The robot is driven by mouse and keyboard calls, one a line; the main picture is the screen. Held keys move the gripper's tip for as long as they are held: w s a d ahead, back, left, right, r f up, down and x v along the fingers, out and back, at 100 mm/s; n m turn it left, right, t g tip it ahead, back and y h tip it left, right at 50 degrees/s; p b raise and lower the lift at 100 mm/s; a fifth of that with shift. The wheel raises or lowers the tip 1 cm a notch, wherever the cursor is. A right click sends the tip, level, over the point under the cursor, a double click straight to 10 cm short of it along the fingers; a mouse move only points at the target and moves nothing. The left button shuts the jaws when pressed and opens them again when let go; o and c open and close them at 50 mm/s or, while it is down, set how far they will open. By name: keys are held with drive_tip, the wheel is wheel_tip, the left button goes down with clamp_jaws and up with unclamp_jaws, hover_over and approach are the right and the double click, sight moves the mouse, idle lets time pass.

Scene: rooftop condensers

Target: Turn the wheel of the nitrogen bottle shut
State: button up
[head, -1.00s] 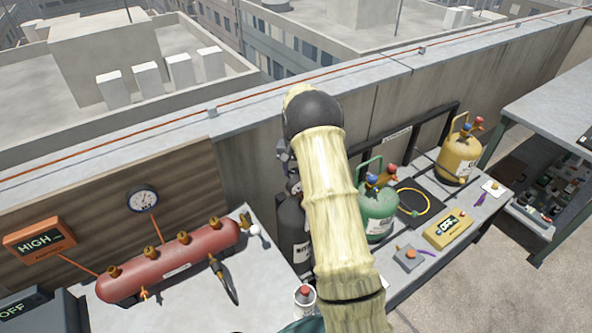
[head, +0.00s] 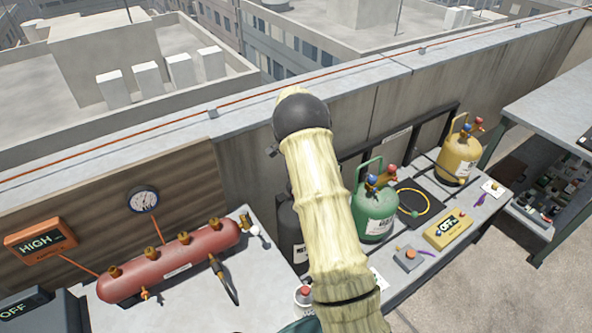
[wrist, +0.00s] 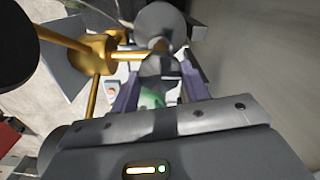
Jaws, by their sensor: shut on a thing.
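The nitrogen bottle (head: 289,240) is a dark cylinder standing behind my arm, between the two benches. Its label is partly covered and its top is hidden by my arm in the head view. In the wrist view, brass valve fittings (wrist: 92,58) show at upper left. My gripper (wrist: 160,76) has its two purple fingers on either side of a dark grey rounded piece, which appears to be the wheel (wrist: 160,64), and is shut on it. A green patch shows between the fingers; I cannot tell what it is. My gripper is hidden in the head view.
A red manifold (head: 170,262) with brass valves lies on the left bench, below a gauge (head: 144,199). A green tank (head: 375,212), a yellow tank (head: 456,160) and a yellow meter (head: 447,230) stand on the right bench. The parapet wall (head: 240,165) runs close behind.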

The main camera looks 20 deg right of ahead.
drive_tip(key=shift+w+d+r, duration=0.1)
drive_tip(key=shift+w+r, duration=0.05)
drive_tip(key=shift+r, duration=0.1)
drive_tip(key=o, duration=0.9)
drive_tip(key=shift+o, duration=0.4)
drive_tip(key=shift+f, duration=0.2)
wheel_tip(320, 180, up, 18)
drive_tip(key=b, duration=0.2)
drive_tip(key=shift+f+b, duration=0.25)
drive_tip(key=shift+b, duration=0.15)
drive_tip(key=s+a+f+n+t, duration=0.1)
drive_tip(key=s+a+f+n, duration=0.2)
drive_tip(key=s, duration=0.7)
drive_tip(key=s+a+f+n, duration=0.3)
drive_tip(key=s+a+n, duration=0.2)
drive_tip(key=s, duration=0.5)
drive_tip(key=s+a+f+n+t, duration=0.1)
drive_tip(key=s+a+n, duration=0.4)
drive_tip(key=s, duration=0.5)
drive_tip(key=shift+s+a+f+t, duration=0.2)
drive_tip(key=shift+f+t, duration=0.1)
drive_tip(key=shift+f, duration=0.6)
